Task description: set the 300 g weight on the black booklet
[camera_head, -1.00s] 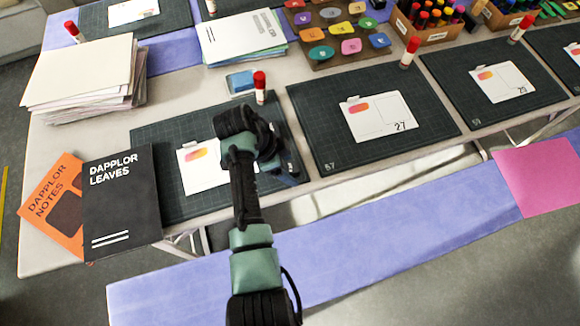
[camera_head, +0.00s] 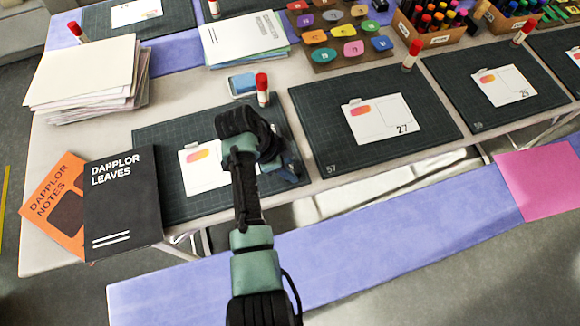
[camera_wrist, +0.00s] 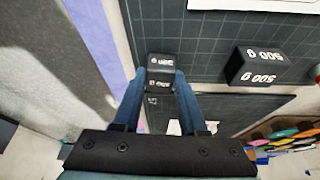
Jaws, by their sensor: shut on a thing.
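The black booklet (camera_head: 122,205), titled "Dapplor Leaves", lies flat at the table's front left, beside a cutting mat. In the wrist view, a small black block with white print, the 300 g weight (camera_wrist: 160,68), sits between the blue fingers of my gripper (camera_wrist: 160,82); its label is too small to read surely. The gripper is shut on it, over a dark gridded mat. In the head view my gripper (camera_head: 284,168) is over the right part of the left front mat, well right of the booklet. My arm hides the weight there.
A larger black 500 g weight (camera_wrist: 258,66) stands on the mat near the held one. An orange booklet (camera_head: 58,205) lies against the black booklet's left side. A paper stack (camera_head: 85,75) stands behind it. A glue stick (camera_head: 262,90) stands upright at the mat's back edge.

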